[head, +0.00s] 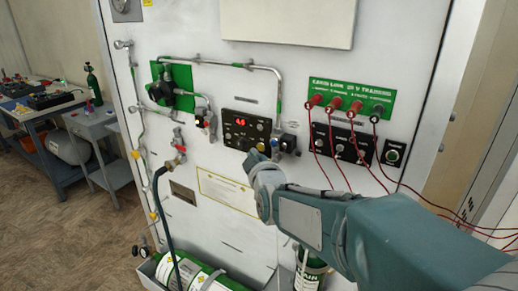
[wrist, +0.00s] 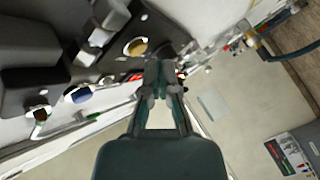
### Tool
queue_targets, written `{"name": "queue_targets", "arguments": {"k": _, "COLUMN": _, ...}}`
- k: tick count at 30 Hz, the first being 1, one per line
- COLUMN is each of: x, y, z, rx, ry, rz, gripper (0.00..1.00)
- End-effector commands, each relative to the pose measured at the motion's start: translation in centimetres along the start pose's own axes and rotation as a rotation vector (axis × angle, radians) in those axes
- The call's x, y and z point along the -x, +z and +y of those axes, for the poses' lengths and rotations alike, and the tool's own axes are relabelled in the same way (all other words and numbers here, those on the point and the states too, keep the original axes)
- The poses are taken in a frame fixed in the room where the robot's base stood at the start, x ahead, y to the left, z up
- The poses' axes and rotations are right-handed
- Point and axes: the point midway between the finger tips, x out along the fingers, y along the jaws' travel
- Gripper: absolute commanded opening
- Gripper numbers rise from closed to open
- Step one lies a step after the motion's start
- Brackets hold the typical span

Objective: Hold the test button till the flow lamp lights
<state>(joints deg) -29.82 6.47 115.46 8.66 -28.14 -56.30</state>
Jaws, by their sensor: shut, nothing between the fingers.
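The dark control panel (head: 230,138) is on the white wall board in the head view, with a red lit display (head: 241,121) and several small round buttons or lamps. Their labels are too small to read, so I cannot tell which is the test button or the flow lamp. My gripper (head: 255,158) is at the panel's lower right edge; in the wrist view my gripper (wrist: 160,75) is shut and empty. Its tips are near the panel face there, beside an amber round part (wrist: 135,47). Contact with a button cannot be made out.
A green-labelled panel (head: 352,97) with red knobs and hanging red leads is to the right. A regulator with pipes (head: 172,88) is to the left.

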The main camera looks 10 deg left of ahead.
Motion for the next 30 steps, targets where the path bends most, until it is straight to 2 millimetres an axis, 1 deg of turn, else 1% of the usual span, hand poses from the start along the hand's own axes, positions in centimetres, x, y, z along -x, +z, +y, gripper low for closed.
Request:
{"name": "queue_targets", "arguments": {"k": 17, "x": -0.01, "y": 0.01, "z": 0.01, "rx": 0.0, "ry": 0.0, "rz": 0.0, "gripper": 0.0}}
{"name": "queue_targets", "arguments": {"k": 30, "x": -0.44, "y": 0.4, "z": 0.59, "rx": 0.0, "ry": 0.0, "rz": 0.0, "gripper": 0.0}}
